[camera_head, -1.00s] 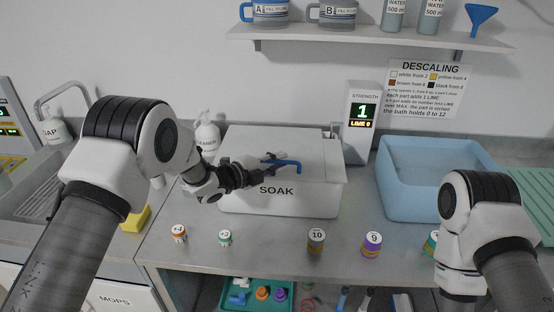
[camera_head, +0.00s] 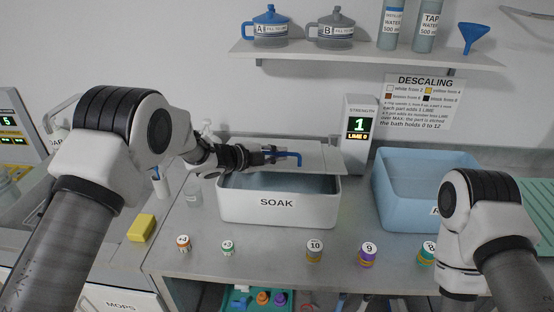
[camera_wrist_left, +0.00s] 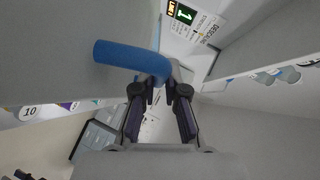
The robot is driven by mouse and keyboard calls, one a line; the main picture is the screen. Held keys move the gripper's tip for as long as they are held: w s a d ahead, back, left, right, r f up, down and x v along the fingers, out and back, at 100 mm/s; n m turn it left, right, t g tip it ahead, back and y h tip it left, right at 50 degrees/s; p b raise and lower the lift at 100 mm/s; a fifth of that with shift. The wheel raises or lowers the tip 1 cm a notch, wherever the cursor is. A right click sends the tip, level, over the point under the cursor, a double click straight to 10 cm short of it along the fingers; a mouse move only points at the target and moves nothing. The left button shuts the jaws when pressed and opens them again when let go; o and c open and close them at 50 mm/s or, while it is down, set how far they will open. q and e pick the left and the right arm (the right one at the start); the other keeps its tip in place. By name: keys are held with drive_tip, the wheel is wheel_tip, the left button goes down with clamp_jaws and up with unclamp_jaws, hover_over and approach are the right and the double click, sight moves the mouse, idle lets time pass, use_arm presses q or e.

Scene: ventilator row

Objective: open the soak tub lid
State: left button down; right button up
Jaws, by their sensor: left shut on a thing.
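The white soak tub (camera_head: 277,209) stands on the counter, marked SOAK on its front. Its lid (camera_head: 318,157) is raised and tilted up at the back, and the tub's inside shows below the lid's front edge. The lid has a blue handle (camera_head: 298,157). My left gripper (camera_head: 272,156) is shut on this handle. In the left wrist view the blue handle (camera_wrist_left: 130,57) runs between the fingertips of the left gripper (camera_wrist_left: 160,84). My right arm comes in at the right, but its gripper is not seen.
Several small numbered pots, such as the 10 pot (camera_head: 314,251) and the 9 pot (camera_head: 367,254), stand in front of the tub. A blue basin (camera_head: 400,209) is at the right. A strength display (camera_head: 357,135) stands behind. A shelf (camera_head: 360,52) hangs above.

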use_arm(q)
drive_tip(key=w+r+p, duration=0.1)
drive_tip(key=r, duration=0.2)
drive_tip(key=w+r+p, duration=0.1)
drive_tip(key=r, duration=0.1)
drive_tip(key=shift+w+p, duration=0.3)
drive_tip(key=shift+w, duration=0.05)
drive_tip(key=w+r+p, duration=0.2)
drive_tip(key=p, duration=0.3)
drive_tip(key=shift+w+r+n+g, duration=0.3)
drive_tip(key=shift+w+r+g, duration=0.05)
drive_tip(key=shift+g, duration=0.05)
drive_tip(key=c, duration=1.5)
unclamp_jaws()
drive_tip(key=shift+w+f, duration=0.1)
drive_tip(key=shift+f, duration=0.05)
drive_tip(key=shift+y, duration=0.3)
